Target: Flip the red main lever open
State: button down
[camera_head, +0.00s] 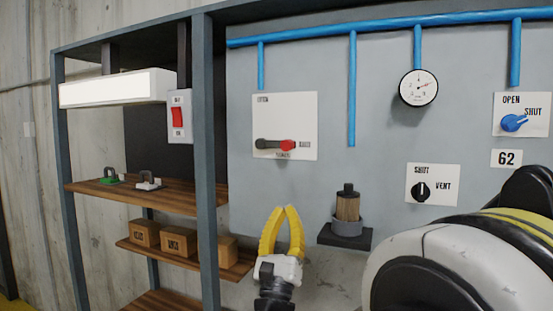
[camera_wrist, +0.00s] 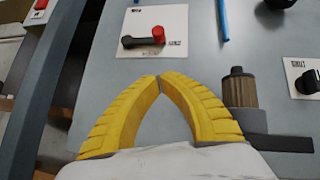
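The main lever (camera_head: 287,146) is a dark handle with a red end, mounted on a white panel (camera_head: 300,110). It lies level, its red end pointing right toward a small label too blurred to read; OPEN is printed at the panel's upper left. In the wrist view, the lever's red end (camera_wrist: 158,34) shows beyond my fingertips. My gripper (camera_head: 285,208) has yellow fingers and is below the lever, apart from it. In the wrist view, its fingertips (camera_wrist: 158,77) meet with nothing between them.
A small shelf with a dark-capped brown cylinder (camera_head: 347,206) stands right of my gripper. A blue pipe (camera_head: 352,90) runs down right of the panel. A grey post (camera_head: 207,150) and wooden shelves (camera_head: 150,195) are at left. The wall between gripper and lever looks clear.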

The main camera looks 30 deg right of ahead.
aim_at(273, 144)
jog(key=p+x, duration=0.2)
jog(key=x, duration=0.7)
jog(key=shift+w+d+r+p, duration=0.1)
jog(key=shift+w+r+p, duration=0.05)
jog(key=shift+p, duration=0.25)
jog(key=r, duration=0.1)
jog(key=w+r+p, duration=0.1)
jog(key=r, duration=0.1)
jog(key=shift+r, duration=0.2)
jog(key=shift+a+r, duration=0.2)
jog(key=shift+r, duration=0.2)
jog(key=shift+w, duration=0.1)
